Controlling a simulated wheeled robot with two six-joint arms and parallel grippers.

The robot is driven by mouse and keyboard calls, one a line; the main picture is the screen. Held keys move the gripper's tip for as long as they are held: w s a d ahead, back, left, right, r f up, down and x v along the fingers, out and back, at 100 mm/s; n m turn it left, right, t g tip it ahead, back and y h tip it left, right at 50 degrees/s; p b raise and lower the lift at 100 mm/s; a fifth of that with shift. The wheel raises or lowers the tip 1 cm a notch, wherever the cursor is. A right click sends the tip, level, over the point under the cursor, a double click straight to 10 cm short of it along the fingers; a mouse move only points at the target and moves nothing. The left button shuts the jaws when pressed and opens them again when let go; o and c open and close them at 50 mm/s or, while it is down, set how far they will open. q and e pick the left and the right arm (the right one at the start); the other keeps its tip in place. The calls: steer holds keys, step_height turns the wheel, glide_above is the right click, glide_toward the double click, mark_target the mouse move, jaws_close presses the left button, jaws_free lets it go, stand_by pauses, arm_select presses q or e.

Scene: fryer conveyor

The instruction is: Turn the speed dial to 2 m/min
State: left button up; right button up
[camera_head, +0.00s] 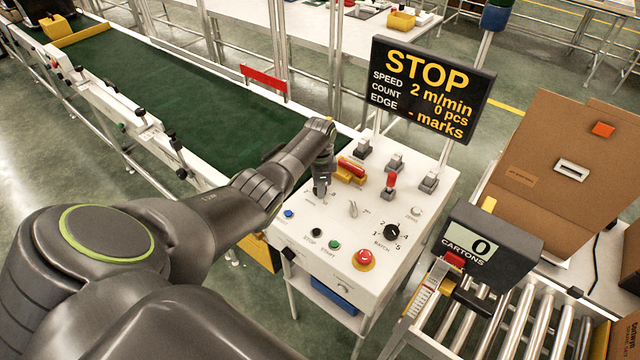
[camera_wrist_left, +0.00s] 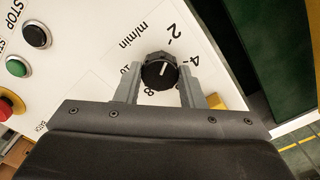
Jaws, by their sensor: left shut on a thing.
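The speed dial (camera_wrist_left: 160,73) is a black ribbed knob with a white pointer line, on the white panel. In the left wrist view the pointer is turned up toward the printed 2. My left gripper (camera_wrist_left: 158,88) has one finger on each side of the dial and is shut on it. In the head view my left gripper (camera_head: 322,188) comes down on the left part of the control panel (camera_head: 378,215) and hides the dial. The black display (camera_head: 430,90) reads STOP, speed 2 m/min, count 0 pcs. My right gripper is not seen.
The panel also carries a black stop button (camera_head: 316,232), a green start button (camera_head: 334,244), a red emergency button (camera_head: 365,258), a batch dial (camera_head: 391,232) and several switches. Red and yellow pieces (camera_head: 350,170) sit close beside my gripper. A green conveyor belt (camera_head: 190,90) runs behind.

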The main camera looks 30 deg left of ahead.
arm_select(q)
steer(key=shift+w+r, duration=0.1)
steer(key=o, duration=1)
steer(key=shift+r, duration=0.3)
step_height(320, 180, up, 17)
steer(key=shift+f+b, duration=0.1)
steer(key=shift+b, duration=0.65)
steer(key=shift+f, duration=0.1)
